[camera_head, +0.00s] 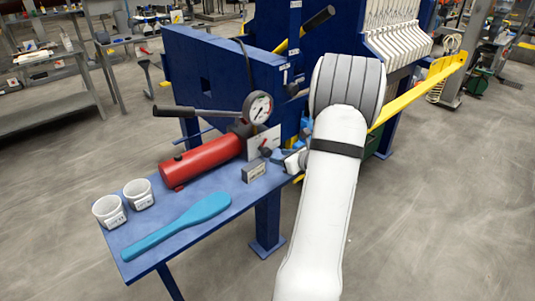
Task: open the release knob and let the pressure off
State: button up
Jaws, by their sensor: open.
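The red hydraulic pump (208,160) lies on the blue bench, with its long black-gripped lever (185,112) reaching left. A round pressure gauge (258,107) stands at its right end; its reading is too small to tell. A small dark knob (265,151), likely the release knob, sits below the gauge in front of a white plate (263,142). My gripper (281,157) is just right of this knob, with blue fingers partly hidden by my white arm. It is open. Whether a finger touches the knob I cannot tell.
A small labelled block (254,171) stands on the bench (180,232) below the knob. A blue paddle (178,226) and two white cups (109,211) (138,193) lie to the left. The blue press frame (215,70) rises behind; a yellow bar (420,88) extends right.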

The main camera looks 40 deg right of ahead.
aim_at(269, 153)
jog(key=shift+w+d+f+m, duration=0.2)
jog(key=shift+d+f+m, duration=0.1)
jog(key=shift+d, duration=0.1)
jog(key=x, duration=0.7)
jog(key=shift+w+p, duration=0.15)
jog(key=shift+p, duration=0.25)
jog(key=c, duration=0.7)
